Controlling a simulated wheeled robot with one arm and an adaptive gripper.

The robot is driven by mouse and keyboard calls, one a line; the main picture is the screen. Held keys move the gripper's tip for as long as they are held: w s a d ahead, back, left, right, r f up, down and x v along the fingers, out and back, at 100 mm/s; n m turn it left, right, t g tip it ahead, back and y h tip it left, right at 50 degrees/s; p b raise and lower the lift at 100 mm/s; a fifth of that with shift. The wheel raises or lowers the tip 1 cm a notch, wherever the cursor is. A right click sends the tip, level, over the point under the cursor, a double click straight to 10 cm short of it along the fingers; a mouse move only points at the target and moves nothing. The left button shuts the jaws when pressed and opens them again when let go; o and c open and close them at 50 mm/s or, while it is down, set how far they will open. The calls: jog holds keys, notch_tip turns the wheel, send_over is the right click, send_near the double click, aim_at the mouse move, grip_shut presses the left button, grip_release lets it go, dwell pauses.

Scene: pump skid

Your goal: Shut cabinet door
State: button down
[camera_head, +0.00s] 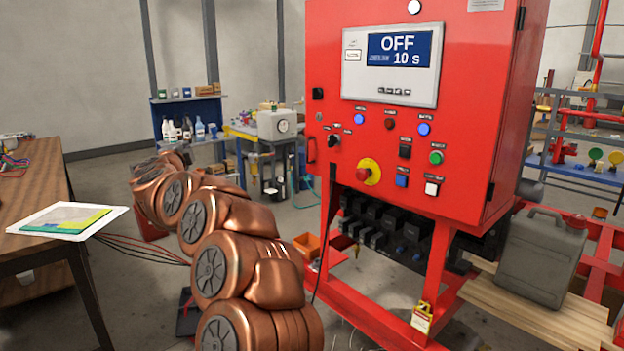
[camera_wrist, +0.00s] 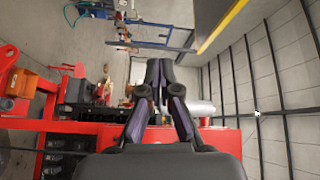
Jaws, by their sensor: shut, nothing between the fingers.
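The red cabinet stands on a red frame in the head view. Its front door (camera_head: 459,101) carries a display reading OFF and 10 s, buttons and a red stop knob on yellow. Hinges show along its right edge and a small dark handle (camera_head: 311,150) at its left edge. The door looks close to flush at the hinge side; from this angle I cannot tell whether its left edge is fully shut. In the wrist view my gripper (camera_wrist: 159,70) has its fingertips together, with nothing visible between them. In the head view my copper arm reaches away left of the cabinet, and its gripper is hidden.
A wooden table (camera_head: 32,175) with a paper sheet (camera_head: 66,220) stands at left. A blue shelf (camera_head: 187,108) with bottles and a bench with a grey unit (camera_head: 277,124) stand behind. A grey jerrycan (camera_head: 541,255) sits on planks at right. Floor between table and cabinet holds cables.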

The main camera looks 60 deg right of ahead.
jog(key=s+d+f+m+g+h+b, duration=0.1)
jog(key=s+d+f+m+g+h, duration=0.1)
jog(key=s+d+f+m+g, duration=0.3)
jog(key=s+d+f+m+g+h, duration=0.1)
jog(key=s+d+g+h, duration=0.15)
jog(key=d, duration=0.35)
jog(key=m+g, duration=0.6)
jog(key=g, duration=0.2)
send_near(319, 168)
jog(key=shift+y, duration=0.45)
jog(key=d, duration=0.1)
jog(key=d+p, duration=0.1)
jog(key=d, duration=0.1)
jog(key=s+d+p, duration=0.1)
jog(key=d, duration=0.1)
jog(key=shift+s+r, duration=0.15)
jog(key=shift+r, duration=0.2)
jog(key=shift+s+d+f+p, duration=0.1)
jog(key=shift+d+p, duration=0.35)
jog(key=shift+d, duration=0.55)
